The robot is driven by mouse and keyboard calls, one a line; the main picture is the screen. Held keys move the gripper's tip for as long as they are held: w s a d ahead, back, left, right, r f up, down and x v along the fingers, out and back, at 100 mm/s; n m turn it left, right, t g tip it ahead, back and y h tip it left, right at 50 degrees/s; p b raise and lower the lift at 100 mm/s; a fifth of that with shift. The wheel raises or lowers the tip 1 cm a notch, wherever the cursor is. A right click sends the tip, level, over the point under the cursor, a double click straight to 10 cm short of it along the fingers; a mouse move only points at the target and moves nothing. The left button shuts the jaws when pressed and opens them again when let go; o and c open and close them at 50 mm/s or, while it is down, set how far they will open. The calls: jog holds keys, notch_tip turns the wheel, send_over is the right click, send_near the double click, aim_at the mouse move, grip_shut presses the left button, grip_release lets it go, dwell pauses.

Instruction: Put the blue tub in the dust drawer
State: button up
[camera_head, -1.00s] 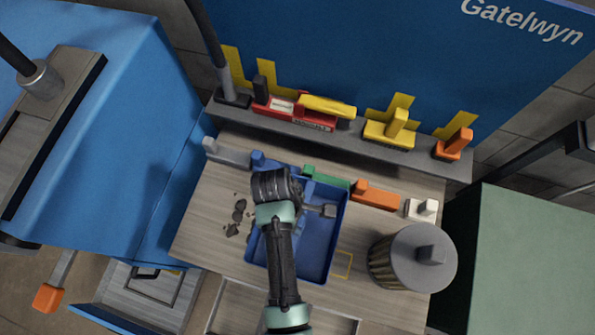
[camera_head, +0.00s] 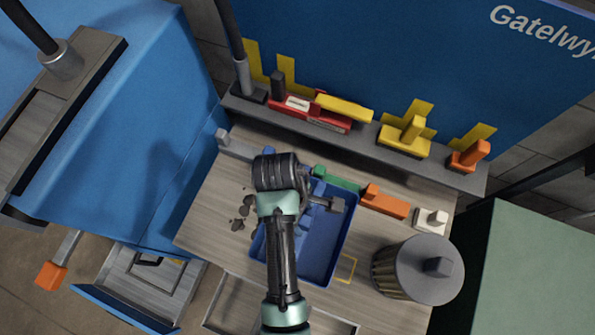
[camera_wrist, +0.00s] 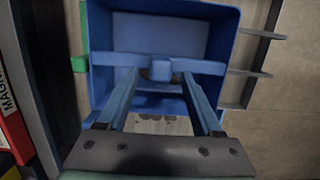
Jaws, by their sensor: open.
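The blue tub (camera_head: 334,245) stands on the wooden worktop, below and right of my arm's end in the head view. An open drawer (camera_head: 98,290) shows at lower left and another (camera_head: 215,303) at the bottom; I cannot tell which is the dust drawer.
Dark debris (camera_head: 240,212) lies left of the tub. Green (camera_head: 335,181), orange (camera_head: 385,203) and white (camera_head: 430,220) blocks line the back. A lidded ribbed bin (camera_head: 400,275) stands right. A shelf (camera_head: 360,140) holds red and yellow items. A large blue cabinet (camera_head: 130,120) is left.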

notch_tip(320, 180, up, 8)
jog(key=a+p, duration=0.1)
jog(key=p, duration=0.1)
jog(key=shift+w+a+f, duration=0.15)
jog(key=shift+w+a, duration=0.05)
